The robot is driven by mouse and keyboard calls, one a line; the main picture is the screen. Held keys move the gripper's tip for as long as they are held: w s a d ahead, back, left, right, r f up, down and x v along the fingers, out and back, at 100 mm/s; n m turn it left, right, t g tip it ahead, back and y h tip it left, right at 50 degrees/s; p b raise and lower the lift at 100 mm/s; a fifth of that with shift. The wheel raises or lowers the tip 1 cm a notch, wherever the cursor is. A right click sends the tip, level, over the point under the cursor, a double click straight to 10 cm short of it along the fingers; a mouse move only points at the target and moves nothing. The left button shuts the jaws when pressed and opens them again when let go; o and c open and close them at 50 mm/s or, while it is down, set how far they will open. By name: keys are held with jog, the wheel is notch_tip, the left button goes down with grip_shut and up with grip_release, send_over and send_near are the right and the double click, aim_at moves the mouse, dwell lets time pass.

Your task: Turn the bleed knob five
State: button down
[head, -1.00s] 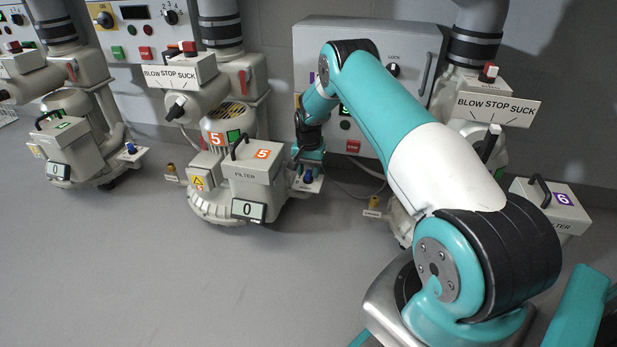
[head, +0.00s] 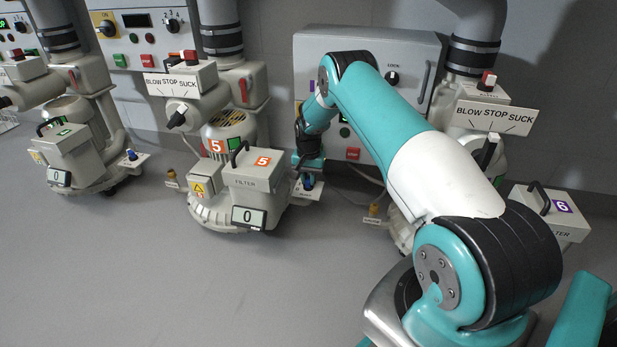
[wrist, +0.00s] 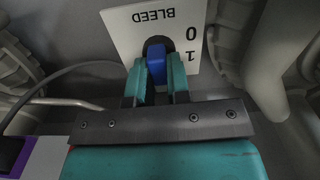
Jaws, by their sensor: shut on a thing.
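The blue bleed knob (wrist: 156,62) sits in front of a white plate marked BLEED (wrist: 120,32), with 0 and 1 printed on it. The plate appears upside down in the wrist view. My gripper (wrist: 158,78) is shut on the knob, one teal finger on each side of it. In the head view the knob (head: 308,182) shows at the right side of blower 5 (head: 240,190), with my gripper (head: 305,168) beside it and partly hidden by my arm. Blower 5's display (head: 248,217) reads 0.
Blower 6's filter box (head: 545,210) stands to the right, partly behind my arm. Another blower (head: 75,155) with its own blue knob stands at the left. A grey wall cabinet (head: 310,60) is behind my arm. The floor in front is clear.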

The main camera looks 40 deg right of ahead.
aim_at(307, 179)
jog(key=n+p, duration=0.3)
jog(key=n, duration=0.2)
jog(key=shift+a+r+n+p, duration=0.1)
jog(key=shift+r+n+p, duration=0.05)
jog(key=shift+n+p, duration=0.2)
jog(key=n+p, duration=0.1)
jog(key=n, duration=0.2)
jog(key=shift+w+n, duration=0.1)
jog(key=shift+n, duration=0.25)
jog(key=shift+a+n+p, duration=0.15)
jog(key=shift+n+p, duration=0.15)
jog(key=shift+n, duration=1.3)
jog(key=c, duration=1.1)
grip_release()
notch_tip(307, 179, up, 17)
jog(key=p, duration=0.8)
jog(key=shift+r, duration=0.1)
